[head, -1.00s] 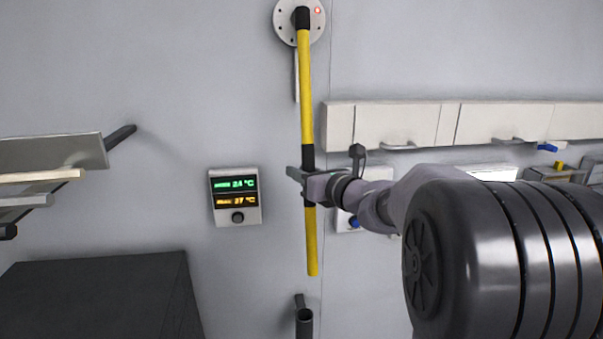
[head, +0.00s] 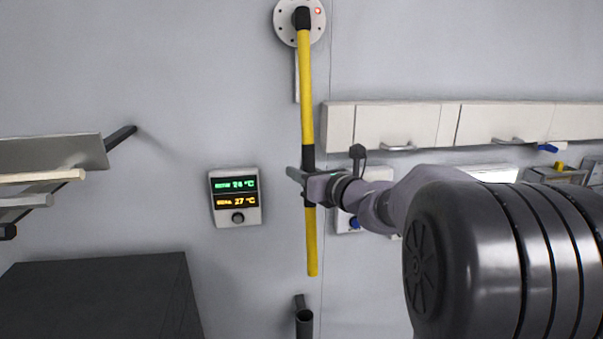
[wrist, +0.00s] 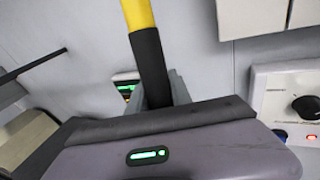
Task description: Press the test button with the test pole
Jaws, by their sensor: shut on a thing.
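The test pole (head: 306,95) is a yellow rod with a black tip and a black grip band. My gripper (head: 300,178) is shut on its black band, which also shows in the wrist view (wrist: 151,62). The pole stands nearly upright in the head view, its lower yellow end hanging free. Its black tip (head: 302,18) overlaps the middle of a round white plate (head: 287,33) high on the wall. A small red light (head: 318,11) glows on that plate. The tip hides the plate's centre, so I cannot tell whether a button there is touched.
A wall display (head: 236,197) shows green and orange readings. White cabinets (head: 430,125) line the wall at right. A dark tube holder (head: 303,318) is below the pole. A shelf (head: 55,153) and a dark box top (head: 100,290) are at left. A knob panel (wrist: 295,105) is at right.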

